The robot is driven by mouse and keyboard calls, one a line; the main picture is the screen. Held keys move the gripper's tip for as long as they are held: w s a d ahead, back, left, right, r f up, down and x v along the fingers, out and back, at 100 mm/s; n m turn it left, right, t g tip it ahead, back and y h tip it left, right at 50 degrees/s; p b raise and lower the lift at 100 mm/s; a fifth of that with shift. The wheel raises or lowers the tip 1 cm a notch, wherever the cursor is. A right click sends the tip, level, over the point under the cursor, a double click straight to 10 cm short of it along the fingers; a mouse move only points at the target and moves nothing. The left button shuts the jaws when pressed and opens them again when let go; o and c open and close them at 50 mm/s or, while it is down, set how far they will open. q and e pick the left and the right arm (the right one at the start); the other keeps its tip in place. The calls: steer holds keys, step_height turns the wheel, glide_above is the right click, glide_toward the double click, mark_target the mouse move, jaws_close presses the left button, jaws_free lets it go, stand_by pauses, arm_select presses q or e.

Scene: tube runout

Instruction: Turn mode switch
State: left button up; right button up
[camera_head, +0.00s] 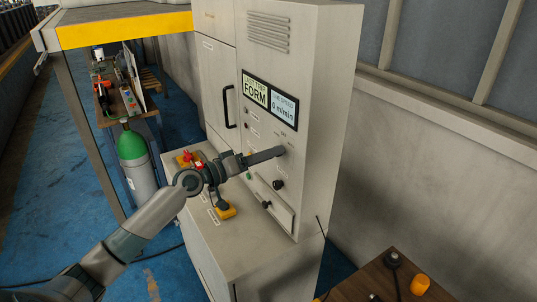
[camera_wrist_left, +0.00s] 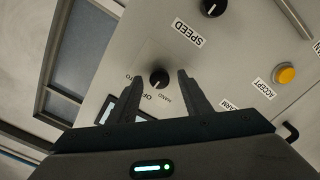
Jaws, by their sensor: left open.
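The mode switch (camera_wrist_left: 159,77) is a round black knob with a pale pointer mark on the grey cabinet face. Labels around it read partly as OFF and HAND, upside down. My left gripper (camera_wrist_left: 161,80) is open, its two dark fingers on either side of the knob in the wrist view; I cannot tell whether they touch it. In the head view my left gripper (camera_head: 280,152) reaches the upright control panel (camera_head: 318,150) from the left and hides the mode switch. My right gripper is not in view.
A second black knob (camera_wrist_left: 213,7), labelled SPEED, and a yellow button (camera_wrist_left: 285,74) by the label ACCEPT sit nearby. A display (camera_head: 284,107) reads 0 m/min. A ledge (camera_head: 255,236) with a yellow box (camera_head: 226,211) lies below my arm. A green-topped cylinder (camera_head: 131,142) stands at left.

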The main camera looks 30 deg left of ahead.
arm_select(q)
steer(key=shift+s+a, duration=0.1)
steer(key=shift+b+v, duration=1.35)
steer(key=shift+v, duration=1.55)
steer(key=b+v, duration=0.9)
steer(key=v, duration=0.8)
steer(key=shift+b, duration=0.3)
steer(key=shift+s+a, duration=0.1)
steer(key=shift+s, duration=0.05)
